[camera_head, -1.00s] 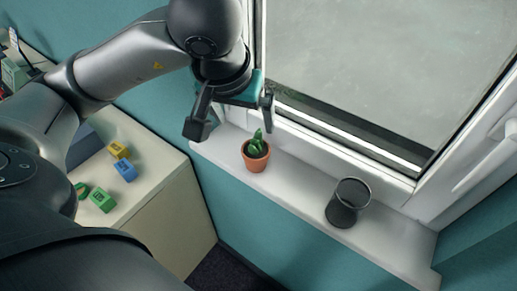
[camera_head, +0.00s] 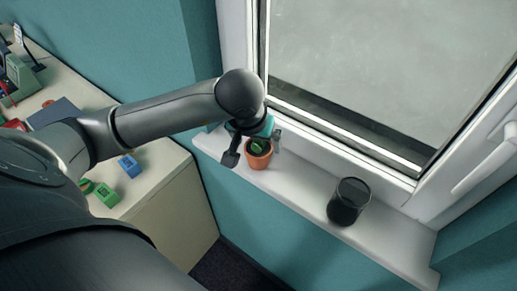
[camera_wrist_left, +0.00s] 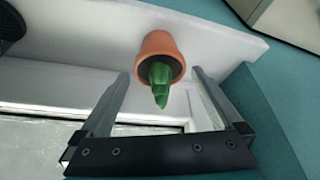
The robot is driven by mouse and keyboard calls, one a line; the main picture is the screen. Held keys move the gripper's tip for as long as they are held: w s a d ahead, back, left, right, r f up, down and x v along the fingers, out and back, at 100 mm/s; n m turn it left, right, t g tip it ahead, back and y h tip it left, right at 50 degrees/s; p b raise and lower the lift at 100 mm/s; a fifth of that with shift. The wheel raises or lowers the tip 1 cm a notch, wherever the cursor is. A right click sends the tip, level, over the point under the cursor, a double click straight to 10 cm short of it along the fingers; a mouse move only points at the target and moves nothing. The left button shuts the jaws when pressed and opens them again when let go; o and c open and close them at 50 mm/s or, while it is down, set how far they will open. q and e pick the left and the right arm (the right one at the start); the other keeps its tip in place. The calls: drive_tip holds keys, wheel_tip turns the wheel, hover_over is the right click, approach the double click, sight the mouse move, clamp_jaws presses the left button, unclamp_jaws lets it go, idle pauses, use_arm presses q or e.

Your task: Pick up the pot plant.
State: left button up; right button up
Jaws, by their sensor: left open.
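The pot plant, a green succulent in a terracotta pot (camera_head: 259,160), stands on the white windowsill (camera_head: 295,187). My left gripper (camera_head: 254,153) is over it, open, with one finger to each side of the pot in the head view. In the left wrist view the pot (camera_wrist_left: 159,45) shows just beyond and between the open fingertips (camera_wrist_left: 158,75), with the green leaves (camera_wrist_left: 160,82) pointing back toward the gripper. I cannot tell whether a finger touches the pot. My right gripper is not in view.
A dark mesh cup (camera_head: 348,202) stands on the sill to the right of the plant. The window frame (camera_head: 340,143) rises behind the sill. A cabinet (camera_head: 165,205) at left bears a blue block (camera_head: 129,166) and a green block (camera_head: 107,195).

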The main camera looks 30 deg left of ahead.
use_arm(q)
drive_tip(key=shift+x, duration=0.9)
drive_tip(key=c, duration=1.3)
drive_tip(key=shift+r, duration=0.1)
